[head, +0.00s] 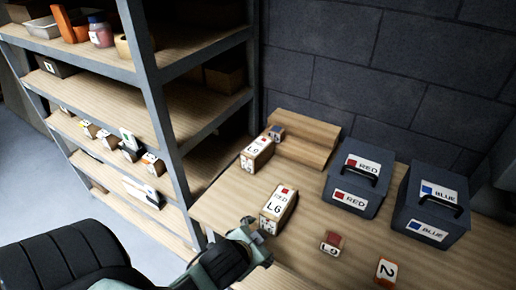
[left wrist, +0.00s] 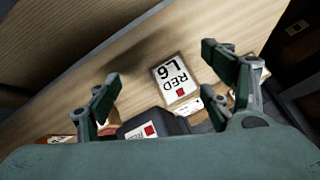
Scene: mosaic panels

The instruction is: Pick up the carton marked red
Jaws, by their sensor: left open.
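The carton marked RED L6 (head: 279,204) stands on the wooden table, tan with a white top label and a red square. In the left wrist view the same carton (left wrist: 177,80) lies between and beyond my fingers, with its label facing the camera. My left gripper (head: 257,240) is just in front of the carton in the head view. In the left wrist view its fingers (left wrist: 160,65) are spread wide, with nothing held between them. My right gripper is in neither view.
A dark RED case (head: 357,181) and a BLUE case (head: 433,205) stand to the right. A carton (head: 257,153) stands behind, by a wooden step (head: 305,145). A small red-topped carton (head: 331,243) and a carton marked 2 (head: 386,271) are in front. A shelf rack (head: 150,95) stands left.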

